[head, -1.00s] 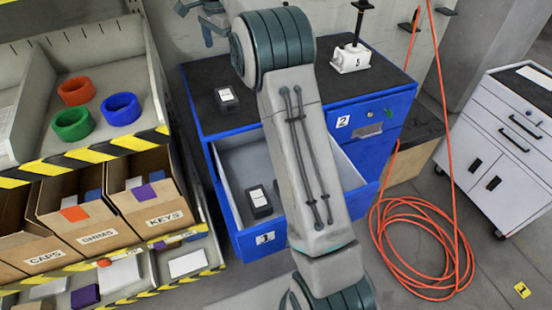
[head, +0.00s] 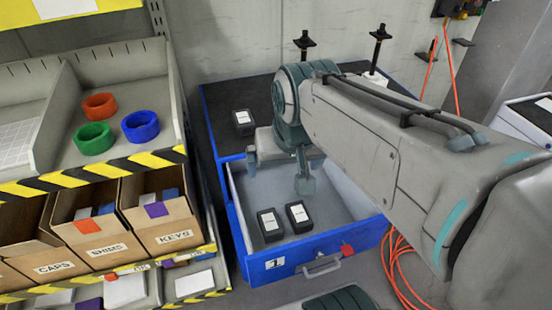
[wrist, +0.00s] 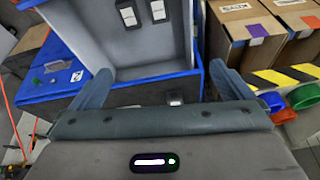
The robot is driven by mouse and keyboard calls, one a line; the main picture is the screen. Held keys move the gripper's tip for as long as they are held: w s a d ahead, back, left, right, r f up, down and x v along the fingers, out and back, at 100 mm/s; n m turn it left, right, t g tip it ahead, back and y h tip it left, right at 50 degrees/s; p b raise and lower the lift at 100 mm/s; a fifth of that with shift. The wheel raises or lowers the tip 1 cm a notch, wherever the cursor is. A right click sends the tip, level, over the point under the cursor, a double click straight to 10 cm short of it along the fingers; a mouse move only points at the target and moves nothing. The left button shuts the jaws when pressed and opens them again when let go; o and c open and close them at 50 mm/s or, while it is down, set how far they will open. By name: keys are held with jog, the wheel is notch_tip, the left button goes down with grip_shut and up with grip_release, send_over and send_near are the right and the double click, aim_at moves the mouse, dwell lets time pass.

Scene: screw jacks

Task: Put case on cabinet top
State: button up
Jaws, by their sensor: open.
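Two black cases with white labels lie in the open drawer, a left case (head: 270,225) and a right case (head: 298,216). Both also show at the top of the wrist view, one (wrist: 127,14) beside the other (wrist: 158,11). A third black case (head: 243,122) stands on the dark cabinet top (head: 222,100), near its left edge. My gripper (head: 279,172) is open and empty, above the rear of the drawer near the cabinet's front edge. Its two spread fingers (wrist: 160,84) show in the wrist view. My arm hides the right part of the cabinet.
The blue drawer (head: 262,268) is pulled out. Screw jacks stand at the back of the cabinet top, one with a white base (head: 374,78). A shelf with colored rings and labeled bins (head: 163,225) stands close on the left. An orange hose (head: 400,275) lies at right.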

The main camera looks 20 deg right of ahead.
jog(key=shift+n, duration=0.7)
jog(key=s+f, duration=0.1)
jog(key=s, duration=0.1)
jog(key=s+f, duration=0.2)
jog(key=shift+f, duration=0.1)
dwell(0.3)
